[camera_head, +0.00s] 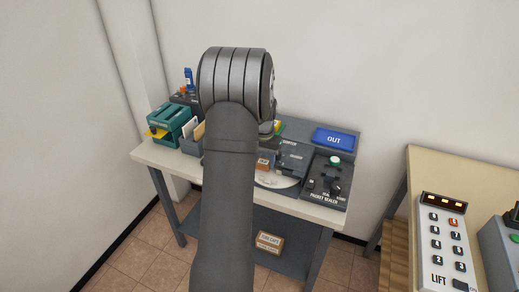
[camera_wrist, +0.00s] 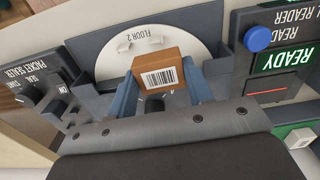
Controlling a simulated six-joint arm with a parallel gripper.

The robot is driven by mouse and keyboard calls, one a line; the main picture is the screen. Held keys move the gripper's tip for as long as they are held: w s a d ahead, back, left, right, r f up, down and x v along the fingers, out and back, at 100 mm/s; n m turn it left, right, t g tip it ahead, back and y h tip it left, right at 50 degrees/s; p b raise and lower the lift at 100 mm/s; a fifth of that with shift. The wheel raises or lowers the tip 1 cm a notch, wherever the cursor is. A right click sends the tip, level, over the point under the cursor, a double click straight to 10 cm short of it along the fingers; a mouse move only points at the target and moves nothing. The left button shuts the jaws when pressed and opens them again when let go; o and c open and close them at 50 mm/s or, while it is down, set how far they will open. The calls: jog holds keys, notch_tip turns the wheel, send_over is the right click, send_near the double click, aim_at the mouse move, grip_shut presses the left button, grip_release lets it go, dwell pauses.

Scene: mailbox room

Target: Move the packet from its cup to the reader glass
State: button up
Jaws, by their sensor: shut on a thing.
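The packet (camera_wrist: 158,73) is a small brown box with a white barcode label facing the wrist camera. My gripper (camera_wrist: 162,88) is shut on it, with one blue finger on each side. The packet is over the white disc (camera_wrist: 108,60) marked FLOOR 2. I cannot tell how high it is, and its cup is not clearly visible. The reader glass, a dark pane with a red line (camera_wrist: 268,92), is to the right of the packet in the wrist view, below the green READY display (camera_wrist: 285,60).
The packet sealer (camera_wrist: 40,100) with its knobs is left of the disc in the wrist view. A blue button (camera_wrist: 258,38) stands up beside the READY display. In the head view a blue OUT tray (camera_head: 334,139) and a teal device (camera_head: 170,124) share the table.

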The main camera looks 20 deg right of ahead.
jog(key=w+a+r+n, duration=0.1)
jog(key=w+a+r, duration=0.15)
jog(key=a, duration=0.55)
jog(key=w+a+r+n, duration=0.1)
jog(key=w+a+n, duration=0.15)
jog(key=a, duration=0.65)
jog(key=w+a+r+n, duration=0.1)
jog(key=w+a, duration=0.3)
jog(key=a, duration=0.4)
jog(key=w+d+m, duration=0.1)
jog(key=w+d, duration=0.3)
jog(key=d, duration=0.2)
jog(key=w+d+f+m, duration=0.1)
jog(key=w+d+m, duration=0.1)
jog(key=d, duration=0.5)
jog(key=w+d+f+m, duration=0.1)
jog(key=w+d, duration=0.4)
jog(key=d, duration=0.1)
jog(key=shift+w+d+f+m, duration=0.2)
jog(key=shift+w+d+m, duration=0.05)
jog(key=shift+w+m, duration=0.1)
jog(key=shift+d+f, duration=0.2)
jog(key=shift+d, duration=0.25)
jog(key=shift+f, duration=2)
jog(key=shift+f, duration=0.35)
jog(key=shift+f, duration=0.25)
